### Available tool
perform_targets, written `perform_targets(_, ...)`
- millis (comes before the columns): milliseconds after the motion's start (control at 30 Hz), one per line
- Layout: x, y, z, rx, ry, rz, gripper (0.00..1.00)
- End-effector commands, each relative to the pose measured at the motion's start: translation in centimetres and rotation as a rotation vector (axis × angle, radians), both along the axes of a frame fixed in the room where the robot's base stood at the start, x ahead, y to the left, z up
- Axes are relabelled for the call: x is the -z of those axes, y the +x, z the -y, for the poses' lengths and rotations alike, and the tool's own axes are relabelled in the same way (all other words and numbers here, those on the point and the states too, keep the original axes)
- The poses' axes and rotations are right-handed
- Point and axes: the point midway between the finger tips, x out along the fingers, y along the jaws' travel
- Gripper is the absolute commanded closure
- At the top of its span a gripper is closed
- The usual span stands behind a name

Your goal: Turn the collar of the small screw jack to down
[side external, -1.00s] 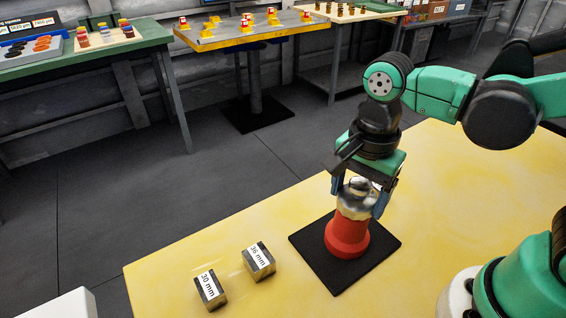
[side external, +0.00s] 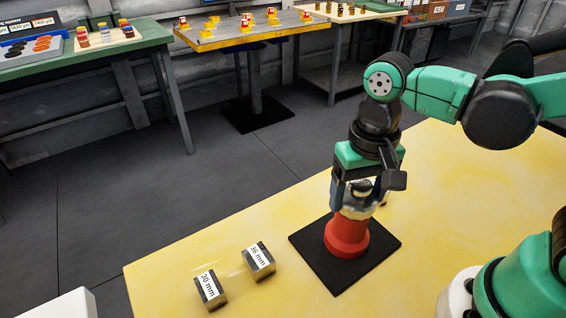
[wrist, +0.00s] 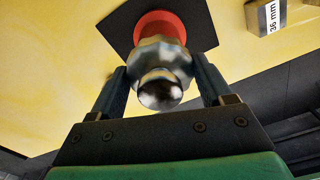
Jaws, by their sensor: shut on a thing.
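The small screw jack has a red base (side external: 346,238) standing upright on a black mat (side external: 318,262). Its silver metal collar (side external: 356,212) sits above the red base, partly hidden by my gripper in the side view. In the wrist view the collar (wrist: 167,53) and the rounded shiny top (wrist: 160,90) show between my fingers, with the red base (wrist: 160,24) beyond. My gripper (side external: 358,199) points down over the jack and is shut on the collar, one finger on each side. My gripper also shows in the wrist view (wrist: 163,82).
Two metal blocks, labelled 30 mm (side external: 210,289) and 36 mm (side external: 259,261), stand on the yellow table (side external: 440,215) left of the mat. The table around the mat is otherwise mostly clear. Other benches with small parts stand at the back.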

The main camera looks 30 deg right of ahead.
Motion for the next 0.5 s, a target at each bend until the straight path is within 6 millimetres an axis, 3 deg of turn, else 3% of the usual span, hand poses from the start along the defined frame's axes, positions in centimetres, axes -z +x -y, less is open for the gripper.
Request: perform_targets(500, 0.01, 0.05, -0.02, -0.396, 0.001, 0.003, 0.8)
